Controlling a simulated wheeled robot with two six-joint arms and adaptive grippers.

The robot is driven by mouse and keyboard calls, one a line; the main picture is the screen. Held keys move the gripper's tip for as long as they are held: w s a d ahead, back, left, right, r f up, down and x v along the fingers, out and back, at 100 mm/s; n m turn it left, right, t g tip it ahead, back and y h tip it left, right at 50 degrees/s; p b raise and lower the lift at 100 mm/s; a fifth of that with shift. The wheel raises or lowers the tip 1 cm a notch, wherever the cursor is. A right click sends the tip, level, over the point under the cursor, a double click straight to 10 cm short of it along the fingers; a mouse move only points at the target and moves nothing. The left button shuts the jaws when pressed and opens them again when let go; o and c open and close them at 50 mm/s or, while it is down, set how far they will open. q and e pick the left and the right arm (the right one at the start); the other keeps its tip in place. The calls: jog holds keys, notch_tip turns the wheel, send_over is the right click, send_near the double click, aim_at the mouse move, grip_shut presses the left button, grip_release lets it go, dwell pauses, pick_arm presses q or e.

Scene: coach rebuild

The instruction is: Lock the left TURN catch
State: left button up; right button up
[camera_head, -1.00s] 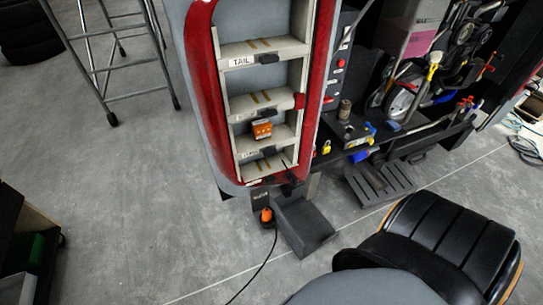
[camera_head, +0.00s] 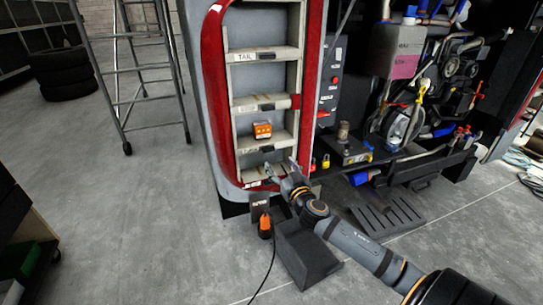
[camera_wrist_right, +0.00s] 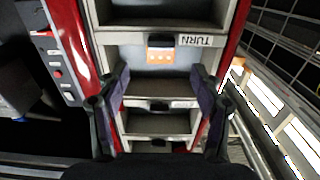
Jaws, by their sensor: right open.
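The tall red-edged lamp panel (camera_head: 216,95) has several stacked bays divided by pale rails. A dark catch (camera_wrist_right: 160,41) sits on the rail labelled TURN (camera_wrist_right: 193,40), which appears upside down in the right wrist view. In the head view the likely same catch (camera_head: 267,149) is small, and its label is too small to read. An orange block (camera_wrist_right: 160,56) is beside that rail; it also shows in the head view (camera_head: 262,130). My right gripper (camera_head: 282,168) is open and empty at the panel's lower end, below that catch. Its spread fingers (camera_wrist_right: 161,72) frame the bays. My left gripper is out of view.
A black block (camera_head: 305,254) and an orange plug with a cable (camera_head: 265,226) are on the floor below the panel. A dark control panel (camera_head: 330,84) and an engine bay lie to the right. A metal ladder (camera_head: 135,75) stands left, with open floor between.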

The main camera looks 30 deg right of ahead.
aim_at(269, 150)
jog(key=p+x, duration=0.1)
jog(key=x, duration=0.3)
jog(key=p+x, duration=0.1)
jog(key=x, duration=0.3)
jog(key=shift+a+r+p, duration=0.15)
jog(key=shift+r+p, duration=0.05)
jog(key=shift+p, duration=0.1)
jog(key=shift+w+f, duration=0.15)
jog(key=shift+w, duration=0.3)
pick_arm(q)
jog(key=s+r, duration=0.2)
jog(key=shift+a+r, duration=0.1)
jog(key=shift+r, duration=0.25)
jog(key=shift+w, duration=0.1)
pick_arm(e)
jog(key=shift+c, duration=0.3)
jog(key=c, duration=1.1)
